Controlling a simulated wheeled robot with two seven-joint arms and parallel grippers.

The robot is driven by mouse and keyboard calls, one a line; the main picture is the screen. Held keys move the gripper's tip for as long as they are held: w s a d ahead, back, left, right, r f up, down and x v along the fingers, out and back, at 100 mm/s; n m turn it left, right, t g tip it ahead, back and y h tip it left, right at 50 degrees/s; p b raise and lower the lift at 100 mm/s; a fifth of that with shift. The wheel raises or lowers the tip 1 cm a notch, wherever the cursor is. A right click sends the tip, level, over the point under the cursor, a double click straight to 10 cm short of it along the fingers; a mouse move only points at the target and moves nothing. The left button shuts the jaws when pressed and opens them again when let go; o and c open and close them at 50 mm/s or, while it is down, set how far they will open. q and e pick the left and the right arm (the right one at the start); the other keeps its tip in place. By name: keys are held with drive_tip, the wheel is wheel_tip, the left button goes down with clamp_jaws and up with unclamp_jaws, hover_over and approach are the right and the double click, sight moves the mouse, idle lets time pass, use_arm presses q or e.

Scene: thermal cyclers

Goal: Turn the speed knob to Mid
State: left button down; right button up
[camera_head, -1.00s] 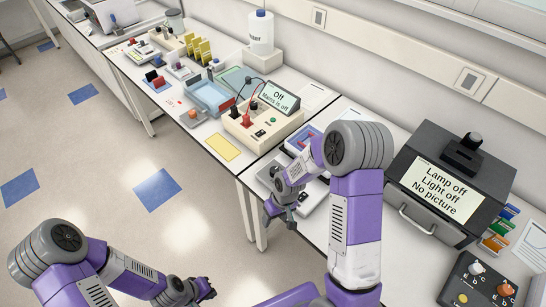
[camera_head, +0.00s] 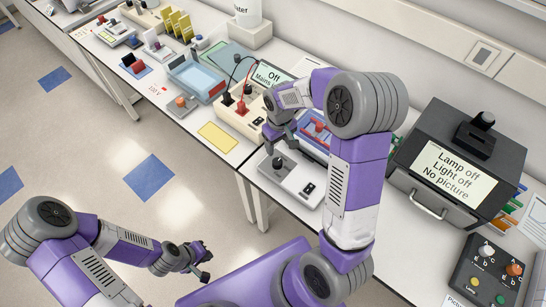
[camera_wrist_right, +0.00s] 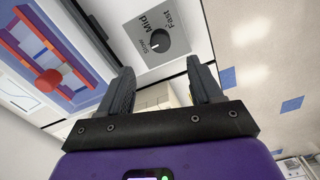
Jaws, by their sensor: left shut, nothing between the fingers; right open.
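The speed knob (camera_head: 279,162) is black and stands on a low light-grey device (camera_head: 303,184) at the table's front edge. In the right wrist view the knob (camera_wrist_right: 175,41) has a white pointer and lies beside the labels Slow, Mid and Fast; the pointer appears to be on the Slow side. My right gripper (camera_head: 272,140) is near the knob, just behind it in the head view. In the wrist view its fingers (camera_wrist_right: 163,78) are apart with nothing held, and the knob is beyond their tips. My left gripper (camera_head: 204,264) is shut and empty, over the floor away from the table.
A blue-framed device with a red part (camera_head: 317,131) stands just behind the knob's device. A beige power unit (camera_head: 240,121) with leads is to its left. A dark box (camera_head: 455,170) with a handle and a control box (camera_head: 488,272) stand to the right.

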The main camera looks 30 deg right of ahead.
drive_tip(key=b, duration=0.3)
hover_over(277, 161)
wheel_tip(277, 161, down, 4)
drive_tip(key=shift+f, duration=0.2)
drive_tip(key=shift+s+f, duration=0.1)
drive_tip(key=shift+f, duration=0.1)
wheel_tip(277, 161, down, 7)
drive_tip(key=shift+r, duration=0.1)
drive_tip(key=shift+c, duration=0.3)
drive_tip(key=c, duration=1)
